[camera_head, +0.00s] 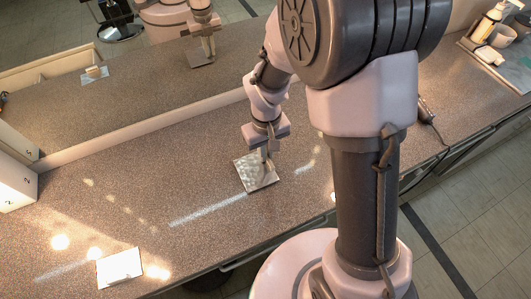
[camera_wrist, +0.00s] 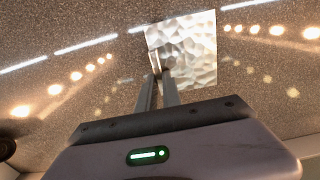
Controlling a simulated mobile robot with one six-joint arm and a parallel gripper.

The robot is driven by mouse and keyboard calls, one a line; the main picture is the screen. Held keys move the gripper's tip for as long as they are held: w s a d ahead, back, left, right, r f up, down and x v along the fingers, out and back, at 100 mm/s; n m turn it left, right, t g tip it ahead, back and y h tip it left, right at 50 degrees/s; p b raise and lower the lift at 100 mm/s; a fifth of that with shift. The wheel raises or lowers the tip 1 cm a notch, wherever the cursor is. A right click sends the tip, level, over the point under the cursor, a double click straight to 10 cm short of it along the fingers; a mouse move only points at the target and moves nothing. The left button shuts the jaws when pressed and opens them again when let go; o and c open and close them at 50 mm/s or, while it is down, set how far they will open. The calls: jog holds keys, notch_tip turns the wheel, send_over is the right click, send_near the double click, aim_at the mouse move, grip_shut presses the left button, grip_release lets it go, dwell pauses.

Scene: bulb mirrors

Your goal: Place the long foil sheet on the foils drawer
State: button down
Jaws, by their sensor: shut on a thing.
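A shiny, dimpled silver foil sheet (camera_head: 252,176) is at my gripper's tips over the middle of the speckled counter. It looks nearly square. In the wrist view the foil sheet (camera_wrist: 192,48) lies straight beyond the fingers. My gripper (camera_head: 265,163) points down and is shut on the foil sheet near its edge. Its two fingers also show in the wrist view (camera_wrist: 162,78). I cannot tell whether the sheet touches the counter. A white unit marked "2" (camera_head: 14,183) stands at the left edge, mostly cut off. No drawer labelled for foils can be made out.
A pale rectangular sheet or card (camera_head: 120,267) lies on the counter (camera_head: 130,205) at the front left. A long mirror (camera_head: 130,105) along the back reflects the counter and my arm. A tray with a pump bottle and cups (camera_head: 496,38) is at the far right. The counter's left middle is clear.

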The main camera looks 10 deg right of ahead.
jog(key=shift+f, duration=0.5)
jog(key=c, duration=1.5)
grip_release()
